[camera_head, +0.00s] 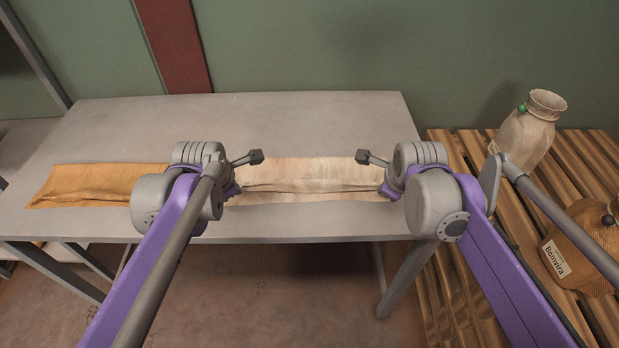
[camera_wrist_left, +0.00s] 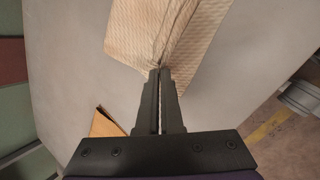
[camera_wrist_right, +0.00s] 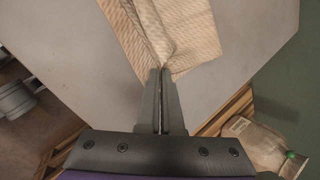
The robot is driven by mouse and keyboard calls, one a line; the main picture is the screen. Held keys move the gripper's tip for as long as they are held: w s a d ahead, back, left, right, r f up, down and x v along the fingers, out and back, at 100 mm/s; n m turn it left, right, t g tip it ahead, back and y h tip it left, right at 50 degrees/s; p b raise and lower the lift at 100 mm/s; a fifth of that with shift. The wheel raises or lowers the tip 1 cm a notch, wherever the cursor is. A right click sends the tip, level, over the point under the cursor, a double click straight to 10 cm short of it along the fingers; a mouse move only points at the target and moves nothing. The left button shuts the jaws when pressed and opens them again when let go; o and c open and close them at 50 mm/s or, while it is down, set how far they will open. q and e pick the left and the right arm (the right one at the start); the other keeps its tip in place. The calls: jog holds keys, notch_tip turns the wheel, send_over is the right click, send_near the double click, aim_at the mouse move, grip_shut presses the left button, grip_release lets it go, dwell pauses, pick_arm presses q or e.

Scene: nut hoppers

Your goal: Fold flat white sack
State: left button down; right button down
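The white sack (camera_head: 305,175) lies on the table between my two grippers, with a raised fold or crease running across its width. My left gripper (camera_head: 234,190) is at the sack's left end. In the left wrist view its fingers are closed together on the bunched edge of the sack (camera_wrist_left: 165,30). My right gripper (camera_head: 388,190) is at the right end. In the right wrist view its fingers are closed on the sack's gathered edge (camera_wrist_right: 180,30). My wrists partly hide the sack's ends in the head view.
The grey table (camera_head: 300,115) is clear behind the sack. An orange-brown sack (camera_head: 85,185) lies flat at left, partly behind my left arm. On the slatted wooden pallet (camera_head: 470,150) at right stand a pale tied sack (camera_head: 527,135) and a brown labelled sack (camera_head: 580,250).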

pick_arm(q)
jog(key=c, duration=0.7)
grip_release()
pick_arm(e)
jog(key=c, duration=0.7)
grip_release()
pick_arm(q)
jog(key=shift+s, duration=0.1)
jog(key=shift+r, duration=0.1)
pick_arm(e)
jog(key=shift+s+r, duration=0.1)
pick_arm(q)
jog(key=v, duration=1)
jog(key=shift+s, duration=0.55)
pick_arm(e)
jog(key=v, duration=1)
jog(key=shift+s, duration=0.5)
